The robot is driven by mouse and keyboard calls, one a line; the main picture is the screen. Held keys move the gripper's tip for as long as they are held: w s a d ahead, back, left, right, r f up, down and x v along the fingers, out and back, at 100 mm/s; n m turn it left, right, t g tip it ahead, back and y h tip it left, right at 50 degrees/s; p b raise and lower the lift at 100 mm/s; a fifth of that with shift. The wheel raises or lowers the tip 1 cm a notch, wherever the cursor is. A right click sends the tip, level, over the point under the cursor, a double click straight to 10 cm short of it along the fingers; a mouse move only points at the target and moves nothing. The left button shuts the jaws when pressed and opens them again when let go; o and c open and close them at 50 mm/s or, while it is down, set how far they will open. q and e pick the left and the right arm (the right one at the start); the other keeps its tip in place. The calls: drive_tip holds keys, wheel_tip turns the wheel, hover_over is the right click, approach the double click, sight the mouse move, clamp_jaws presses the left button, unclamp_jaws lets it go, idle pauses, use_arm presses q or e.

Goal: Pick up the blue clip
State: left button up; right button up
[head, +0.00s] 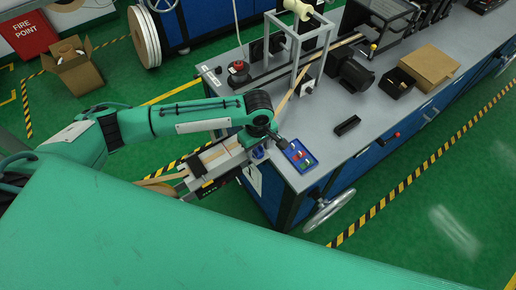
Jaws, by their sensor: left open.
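My left arm reaches in from the left over the near-left corner of the grey bench. Its gripper (283,143) is open, small in the picture, just above and beside the upper left edge of a blue tray (309,164). Small red, white and green pieces lie on the tray. I cannot make out a blue clip against the blue tray, and the gripper may hide part of it. A small blue part (258,153) shows below my wrist by the machine; I cannot tell what it is. My right gripper is not in view.
A black block (347,125) lies on the bench right of the tray. A black motor (356,75), a black bin (397,82) and a cardboard box (430,66) stand farther back. A handwheel (330,211) juts from the bench front. Bare bench top surrounds the black block.

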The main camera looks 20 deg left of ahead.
use_arm(q)
drive_tip(key=c, duration=1.1)
drive_tip(key=shift+o, duration=0.2)
drive_tip(key=shift+r, duration=0.1)
